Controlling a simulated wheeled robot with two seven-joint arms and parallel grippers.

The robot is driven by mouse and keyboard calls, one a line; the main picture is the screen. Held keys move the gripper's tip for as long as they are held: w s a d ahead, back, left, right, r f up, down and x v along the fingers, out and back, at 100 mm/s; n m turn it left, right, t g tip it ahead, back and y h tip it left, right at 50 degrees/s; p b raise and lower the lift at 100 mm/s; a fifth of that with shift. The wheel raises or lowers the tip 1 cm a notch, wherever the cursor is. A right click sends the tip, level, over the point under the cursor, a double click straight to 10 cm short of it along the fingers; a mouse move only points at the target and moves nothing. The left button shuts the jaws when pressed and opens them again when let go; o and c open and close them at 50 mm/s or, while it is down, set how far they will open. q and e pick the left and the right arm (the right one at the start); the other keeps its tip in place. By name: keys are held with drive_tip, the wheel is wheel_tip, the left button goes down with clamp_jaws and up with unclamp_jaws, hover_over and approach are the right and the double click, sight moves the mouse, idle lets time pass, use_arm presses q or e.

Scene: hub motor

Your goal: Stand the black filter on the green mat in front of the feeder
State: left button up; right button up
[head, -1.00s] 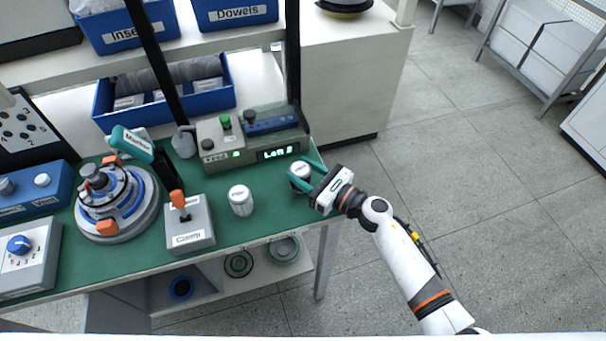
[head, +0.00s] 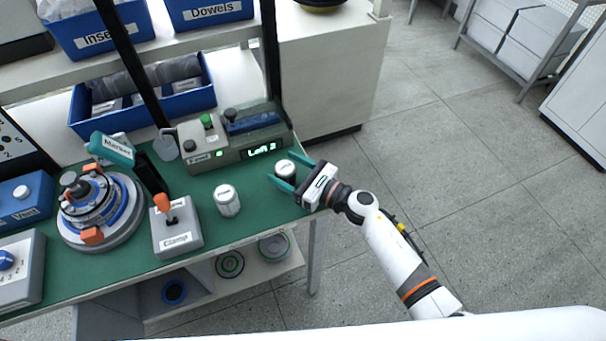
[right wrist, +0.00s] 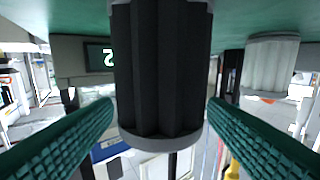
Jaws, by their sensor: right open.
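The black filter (right wrist: 160,70), with dark ribbed sides and pale end caps, stands upright on the green mat (head: 250,215). In the head view mostly its white top (head: 286,168) shows. It is in front of the feeder (head: 235,142), a grey-green box with a lit display, near its right end. My right gripper (head: 287,172) is open around the filter, one finger on each side. The right wrist view, which is upside down, shows narrow gaps between the fingers (right wrist: 160,112) and the filter. My left gripper is not in view.
A white filter (head: 227,200) stands on the mat to the left. Farther left are the Clamp lever box (head: 177,228), the round motor fixture (head: 98,208) and a teal Marker tool (head: 113,150). The table's right edge is close to my right gripper; open floor lies beyond.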

drive_tip(key=b+v, duration=0.3)
drive_tip(key=v, duration=0.8)
drive_tip(key=shift+f, duration=0.1)
drive_tip(key=shift+s+d, duration=0.35)
drive_tip(key=shift+d, duration=0.05)
